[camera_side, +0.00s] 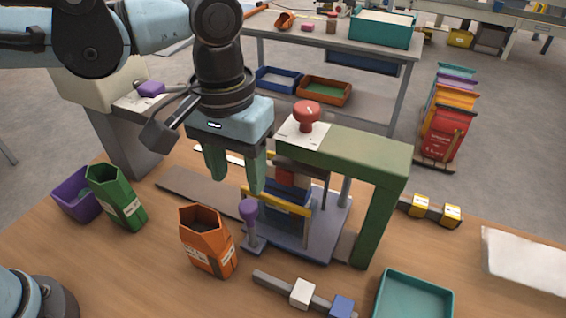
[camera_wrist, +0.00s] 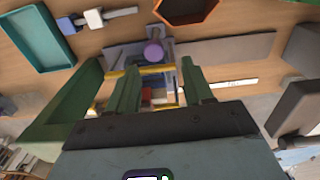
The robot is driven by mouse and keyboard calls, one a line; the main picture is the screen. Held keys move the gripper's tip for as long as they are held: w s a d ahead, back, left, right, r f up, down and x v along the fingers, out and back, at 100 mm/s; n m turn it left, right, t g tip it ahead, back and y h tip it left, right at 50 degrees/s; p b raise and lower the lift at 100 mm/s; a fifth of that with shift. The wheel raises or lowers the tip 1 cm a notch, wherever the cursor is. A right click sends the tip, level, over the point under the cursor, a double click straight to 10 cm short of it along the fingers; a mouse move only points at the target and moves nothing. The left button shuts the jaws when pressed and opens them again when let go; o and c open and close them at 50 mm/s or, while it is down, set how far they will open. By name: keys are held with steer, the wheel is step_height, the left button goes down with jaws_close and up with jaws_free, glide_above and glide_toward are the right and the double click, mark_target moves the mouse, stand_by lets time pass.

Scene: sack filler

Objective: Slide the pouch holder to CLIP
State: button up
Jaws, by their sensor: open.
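The pouch holder appears to be the grey-purple carriage (camera_side: 325,228) with yellow rails (camera_side: 278,203), under the green press frame (camera_side: 372,215). A purple knob (camera_side: 250,209) stands upright at its front left; the knob also shows in the wrist view (camera_wrist: 154,52). A blue pouch-like body (camera_side: 287,212) is between the rails, partly hidden. My gripper (camera_side: 236,183) is open and empty, fingers pointing down, above and slightly left of the knob. In the wrist view its fingers (camera_wrist: 159,70) frame the rails, with the knob beyond the tips. I cannot read a CLIP mark.
A red knob (camera_side: 306,115) tops the frame. An orange bin (camera_side: 207,241) stands close left of the purple knob. Green (camera_side: 117,198) and purple (camera_side: 75,193) bins are farther left. A teal tray (camera_side: 413,296) and a bar with blocks (camera_side: 302,293) lie in front.

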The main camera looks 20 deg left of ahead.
mark_target(248, 206)
steer(key=shift+d+f, duration=0.25)
steer(key=shift+d, duration=0.25)
steer(key=shift+f, duration=3.9)
